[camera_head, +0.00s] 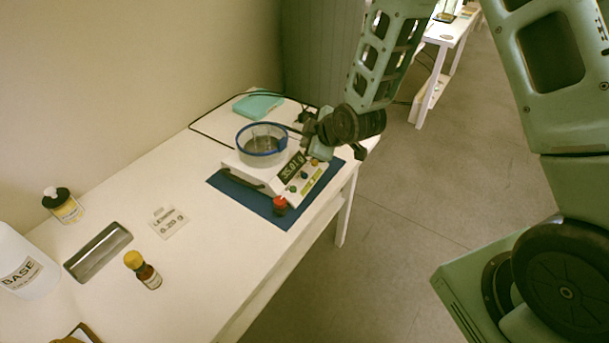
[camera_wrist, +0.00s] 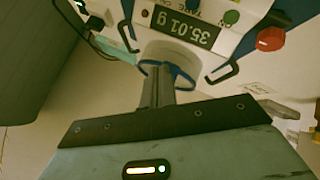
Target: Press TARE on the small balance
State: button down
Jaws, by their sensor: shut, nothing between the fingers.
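The small balance (camera_head: 236,168) is white and stands on a blue mat on the table. Its dark display (camera_head: 292,168) reads 35.01 g. Coloured buttons (camera_head: 305,175) line the sloped front panel; the wrist view shows a green button (camera_wrist: 231,17) near small labels, upside down, one seemingly TARE. A clear vessel with a blue rim (camera_head: 262,143) sits on the pan. My gripper (camera_wrist: 158,88) is shut and empty. In the wrist view its fingers overlap the blue rim; contact cannot be told. In the head view it is beside the panel's far end, fingertips hard to make out.
A red knob (camera_head: 280,203) is at the mat's front corner. A brown bottle (camera_head: 149,276), metal tray (camera_head: 98,251), label card (camera_head: 168,222), yellow-labelled bottle (camera_head: 63,206) and BASE container (camera_head: 24,268) stand left. A teal pad (camera_head: 258,104) and cable lie behind.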

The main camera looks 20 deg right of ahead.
notch_tip(320, 180, down, 8)
jog(key=b, duration=0.6)
jog(key=shift+f, duration=0.2)
dwell(1.6)
jog(key=shift+f+b, duration=0.4)
jog(key=shift+f+b, duration=0.35)
dwell(0.6)
jog(key=shift+r, duration=0.1)
jog(key=shift+r+p, duration=0.55)
jog(key=shift+r, duration=0.15)
notch_tip(320, 180, up, 5)
jog(key=p, duration=0.3)
dwell(0.4)
